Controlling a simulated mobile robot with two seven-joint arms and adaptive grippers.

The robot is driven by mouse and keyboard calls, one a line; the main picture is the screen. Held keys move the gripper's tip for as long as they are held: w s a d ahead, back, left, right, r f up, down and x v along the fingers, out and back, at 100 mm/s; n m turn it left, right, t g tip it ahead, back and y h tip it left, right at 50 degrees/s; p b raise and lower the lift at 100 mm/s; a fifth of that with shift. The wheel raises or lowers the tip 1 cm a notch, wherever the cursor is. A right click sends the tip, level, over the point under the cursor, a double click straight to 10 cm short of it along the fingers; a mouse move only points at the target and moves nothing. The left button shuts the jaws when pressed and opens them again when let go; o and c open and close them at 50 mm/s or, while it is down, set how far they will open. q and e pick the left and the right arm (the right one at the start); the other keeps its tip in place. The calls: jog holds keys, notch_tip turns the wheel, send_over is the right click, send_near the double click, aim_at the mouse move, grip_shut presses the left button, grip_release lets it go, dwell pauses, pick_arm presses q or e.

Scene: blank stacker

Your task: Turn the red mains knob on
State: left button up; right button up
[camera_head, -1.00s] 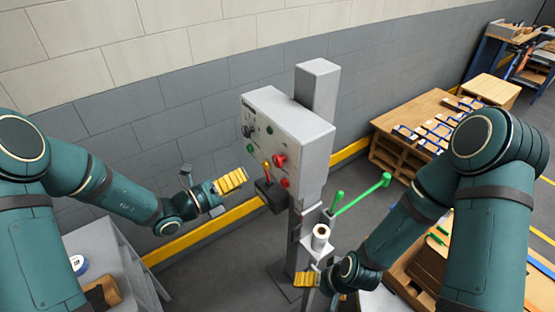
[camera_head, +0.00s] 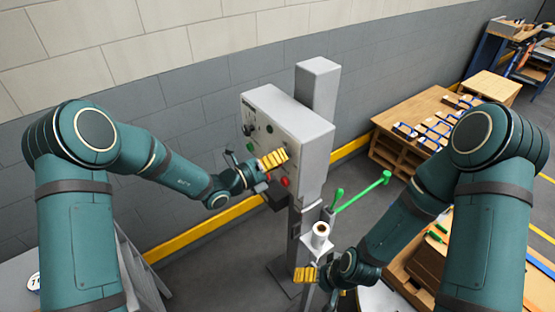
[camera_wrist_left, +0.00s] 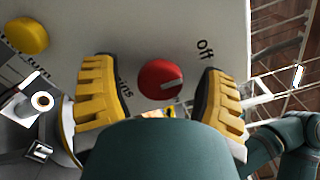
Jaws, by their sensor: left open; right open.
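The red mains knob (camera_wrist_left: 160,80) is round with a pale mark on its lower right, on the light grey control box (camera_head: 300,130). In the left wrist view the word "off" is printed to its upper right, and a partly hidden word is to its left. My left gripper (camera_head: 273,160) is open, its yellow fingers on either side of the knob with gaps visible; contact cannot be told. The fingers hide the knob in the head view. My right gripper (camera_head: 306,274) is open and low beside the post, away from the box.
A red button (camera_head: 285,182) and a green button (camera_head: 250,147) are on the box's face, and a yellow knob (camera_wrist_left: 27,36) shows in the left wrist view. Green-handled levers (camera_head: 375,185) stick out right of the post (camera_head: 318,90).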

pick_arm(q)
jog(key=c, duration=1.2)
pick_arm(e)
jog(key=shift+f, duration=0.1)
